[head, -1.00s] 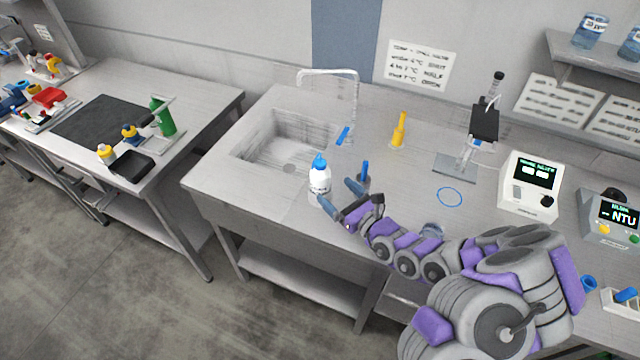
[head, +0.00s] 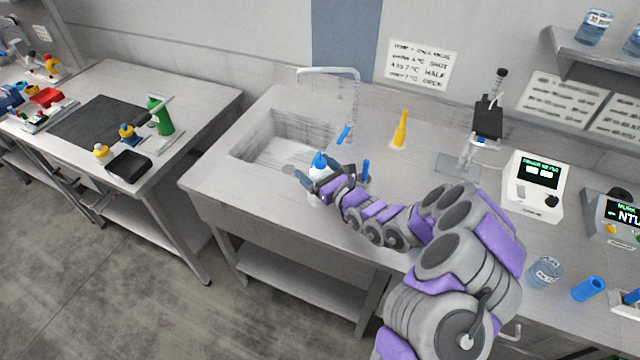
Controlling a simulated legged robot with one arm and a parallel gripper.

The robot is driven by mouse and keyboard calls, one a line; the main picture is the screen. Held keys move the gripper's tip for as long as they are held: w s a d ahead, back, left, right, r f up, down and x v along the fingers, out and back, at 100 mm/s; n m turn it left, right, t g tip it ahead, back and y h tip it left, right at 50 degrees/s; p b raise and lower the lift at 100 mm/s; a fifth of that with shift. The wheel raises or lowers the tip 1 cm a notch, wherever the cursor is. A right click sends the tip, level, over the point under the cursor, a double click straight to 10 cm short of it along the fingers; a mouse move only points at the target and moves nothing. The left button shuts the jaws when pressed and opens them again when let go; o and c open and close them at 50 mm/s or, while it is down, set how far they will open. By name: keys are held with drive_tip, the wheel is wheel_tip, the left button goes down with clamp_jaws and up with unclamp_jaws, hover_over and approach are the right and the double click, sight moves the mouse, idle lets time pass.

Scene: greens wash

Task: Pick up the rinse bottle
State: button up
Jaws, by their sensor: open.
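The rinse bottle (head: 319,163) is white with a blue cap. It stands upright on the steel counter by the front right corner of the sink (head: 275,142). My gripper (head: 308,181) is open and at the bottle. Its fingers are in front of the bottle's body and hide much of it, so I cannot tell whether they touch it. My purple and grey arm reaches in from the lower right.
A blue upright object (head: 365,170) stands just right of my gripper. A yellow bottle (head: 401,130) and a clamp stand (head: 486,125) are farther back. A beaker (head: 545,271) and a blue cylinder (head: 589,289) sit at the front right. The counter left of the sink is clear.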

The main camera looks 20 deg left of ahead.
drive_tip(key=c, duration=1.2)
drive_tip(key=shift+w+r, duration=0.1)
drive_tip(key=shift+r, duration=0.05)
drive_tip(key=shift+c, duration=0.2)
drive_tip(key=shift+r+p, duration=0.95)
drive_tip(key=shift+r, duration=3.9)
